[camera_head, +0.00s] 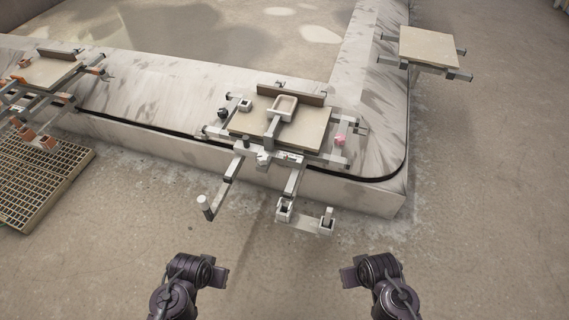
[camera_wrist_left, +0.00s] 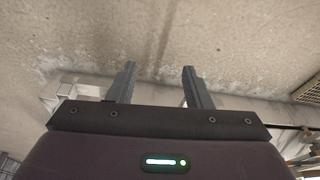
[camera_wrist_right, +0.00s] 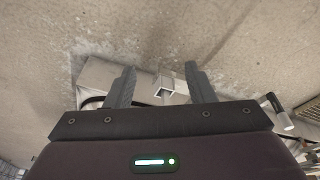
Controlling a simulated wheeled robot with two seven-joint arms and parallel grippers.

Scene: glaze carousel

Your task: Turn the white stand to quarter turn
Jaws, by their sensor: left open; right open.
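The likely white stand is a pale metal frame (camera_head: 262,157) at the conveyor's front edge in the head view. It carries a beige board (camera_head: 310,128) with a pale open-topped basin (camera_head: 285,104). An arm with an upright cylindrical knob (camera_head: 206,206) juts out front left. Pale square-ended brackets (camera_head: 326,222) jut out at the front. My left gripper (camera_wrist_left: 159,68) is open and empty, below and left of the stand in the head view. My right gripper (camera_wrist_right: 160,68) is open and empty, below and right of it. Neither touches the stand.
A grey conveyor (camera_head: 150,90) bends at right. Another board-topped stand (camera_head: 427,48) is at the upper right. An orange-tipped stand (camera_head: 52,75) is at left, near a floor grating (camera_head: 38,177). The floor (camera_head: 270,275) between my arms is clear.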

